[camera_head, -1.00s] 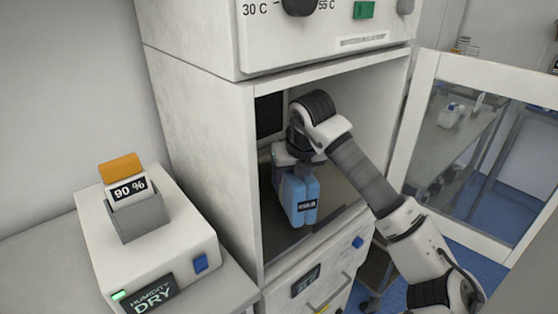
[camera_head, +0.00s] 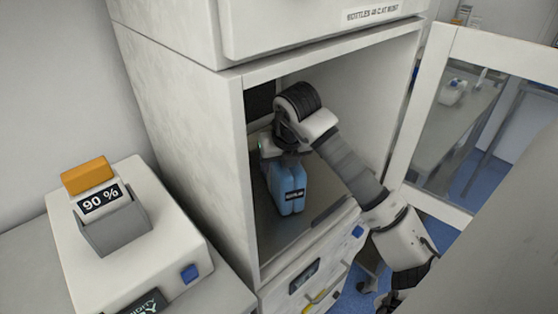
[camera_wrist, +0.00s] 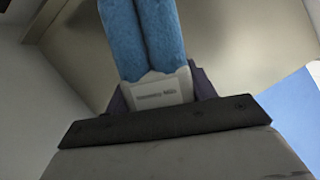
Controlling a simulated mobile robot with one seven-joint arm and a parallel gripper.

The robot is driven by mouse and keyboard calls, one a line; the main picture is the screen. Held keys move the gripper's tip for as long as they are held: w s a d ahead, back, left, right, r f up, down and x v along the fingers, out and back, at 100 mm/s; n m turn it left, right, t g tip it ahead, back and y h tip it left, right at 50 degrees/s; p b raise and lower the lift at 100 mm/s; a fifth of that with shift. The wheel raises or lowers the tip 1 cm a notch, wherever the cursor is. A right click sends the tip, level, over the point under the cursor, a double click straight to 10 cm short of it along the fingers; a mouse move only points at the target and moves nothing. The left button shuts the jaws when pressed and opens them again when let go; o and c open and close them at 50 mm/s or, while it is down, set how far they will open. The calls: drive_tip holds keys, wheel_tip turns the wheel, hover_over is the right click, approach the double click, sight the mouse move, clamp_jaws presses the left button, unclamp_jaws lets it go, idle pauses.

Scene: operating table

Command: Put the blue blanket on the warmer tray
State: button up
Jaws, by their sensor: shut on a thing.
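The blue blanket (camera_head: 287,190) is a folded bundle with a dark label on its front, inside the open warmer cabinet. My gripper (camera_head: 287,160) is shut on its upper part from above. In the wrist view the blanket (camera_wrist: 145,35) runs away from the fingers, with a pale printed label near my gripper (camera_wrist: 160,98). The warmer tray (camera_head: 285,240) is the dark shelf surface under the blanket. I cannot tell whether the blanket's lower end touches it.
The cabinet's left wall (camera_head: 205,140) stands close to my gripper. The glass door (camera_head: 460,120) is open at the right. A humidity box (camera_head: 165,215) with an orange-topped 90 % card (camera_head: 90,180) stands at the left. Bare tray shows in front of the blanket.

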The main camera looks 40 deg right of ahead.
sight(287, 186)
drive_tip(key=shift+s+a+r, duration=0.1)
drive_tip(key=shift+s+r, duration=0.05)
drive_tip(key=shift+f, duration=0.2)
drive_tip(key=o, duration=1.2)
drive_tip(key=shift+r, duration=0.1)
drive_tip(key=shift+r, duration=0.2)
drive_tip(key=shift+s+r, duration=0.15)
drive_tip(key=shift+r, duration=0.15)
drive_tip(key=b+v, duration=0.1)
drive_tip(key=v, duration=0.2)
drive_tip(key=shift+s+r, duration=0.1)
drive_tip(key=shift+r, duration=0.15)
drive_tip(key=s+a+b, duration=0.3)
drive_tip(key=s+a, duration=0.1)
drive_tip(key=s, duration=0.7)
drive_tip(key=shift+s+r+b, duration=0.25)
drive_tip(key=shift+s+b, duration=0.05)
